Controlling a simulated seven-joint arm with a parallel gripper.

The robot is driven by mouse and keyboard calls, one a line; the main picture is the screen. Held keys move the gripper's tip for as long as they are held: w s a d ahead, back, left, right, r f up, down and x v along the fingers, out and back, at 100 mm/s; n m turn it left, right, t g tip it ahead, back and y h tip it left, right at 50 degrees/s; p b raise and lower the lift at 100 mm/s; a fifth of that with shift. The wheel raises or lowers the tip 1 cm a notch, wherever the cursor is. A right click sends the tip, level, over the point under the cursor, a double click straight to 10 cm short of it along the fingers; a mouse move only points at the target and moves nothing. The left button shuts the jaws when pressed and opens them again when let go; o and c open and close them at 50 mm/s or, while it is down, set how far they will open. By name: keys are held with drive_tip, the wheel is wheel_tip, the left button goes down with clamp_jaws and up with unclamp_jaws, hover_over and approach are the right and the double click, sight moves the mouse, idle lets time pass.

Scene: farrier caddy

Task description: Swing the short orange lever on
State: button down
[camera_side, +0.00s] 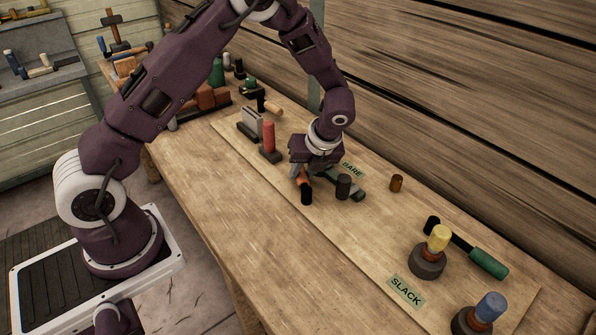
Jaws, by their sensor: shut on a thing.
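My gripper (304,172) points down at the middle of the bench. It is shut on the short orange lever (304,183), whose orange part shows just below the fingers. A dark cylindrical piece (306,196) is at the lever's near end. The fingers and the gripper body hide the rest of the lever and its pivot. A dark grey bar (352,191) lies just right of the gripper, with a black upright cylinder (343,186) beside it. A label reading "BARE" (352,170) is partly hidden behind the gripper.
A red upright handle (268,136) on a dark base stands left of my gripper. A yellow-topped knob (438,238), a blue-topped knob (490,306), a "SLACK" label (405,291) and a green-handled tool (488,262) are at right. The front of the wooden bench (215,215) is clear.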

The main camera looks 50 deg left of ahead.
drive_tip(key=shift+w+d+m+t, duration=0.25)
drive_tip(key=shift+w+m+t, duration=0.05)
drive_tip(key=shift+m, duration=0.4)
drive_tip(key=shift+w+d+m+t, duration=0.25)
drive_tip(key=shift+m+t, duration=0.05)
drive_tip(key=shift+m, duration=0.4)
drive_tip(key=c, duration=1.1)
unclamp_jaws()
drive_tip(key=v, duration=0.7)
drive_tip(key=shift+r, duration=0.1)
